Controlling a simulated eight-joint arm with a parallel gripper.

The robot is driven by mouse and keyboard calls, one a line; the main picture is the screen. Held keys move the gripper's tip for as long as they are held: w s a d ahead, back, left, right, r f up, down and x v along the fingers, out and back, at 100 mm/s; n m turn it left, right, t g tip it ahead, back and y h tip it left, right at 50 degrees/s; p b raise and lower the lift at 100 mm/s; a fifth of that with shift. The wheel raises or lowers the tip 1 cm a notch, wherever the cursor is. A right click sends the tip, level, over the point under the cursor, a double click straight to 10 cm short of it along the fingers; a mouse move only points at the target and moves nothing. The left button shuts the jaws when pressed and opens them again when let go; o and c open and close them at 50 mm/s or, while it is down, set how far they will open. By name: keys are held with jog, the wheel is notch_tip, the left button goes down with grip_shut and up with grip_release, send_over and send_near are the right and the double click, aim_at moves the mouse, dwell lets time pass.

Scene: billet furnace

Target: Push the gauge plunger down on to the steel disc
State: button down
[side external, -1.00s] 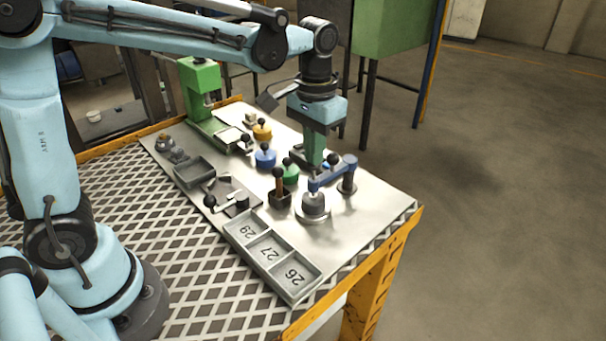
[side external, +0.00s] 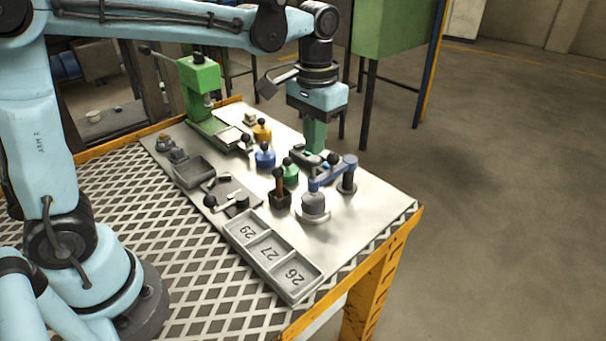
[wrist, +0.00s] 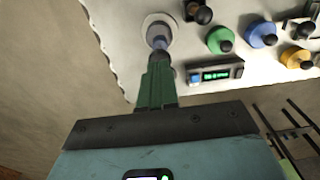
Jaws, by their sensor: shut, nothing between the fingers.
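A dark readout box with lit green digits (wrist: 216,75) shows in the wrist view.
Green (side external: 290,174), blue (side external: 265,156) and yellow (side external: 262,131) knobbed pieces stand to the left of the gauge. A numbered tray (side external: 267,250) lies at the front edge. A green press (side external: 200,85) stands at the back. The plate's right front corner is clear.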

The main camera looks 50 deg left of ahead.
jog(key=shift+r, duration=2.4)
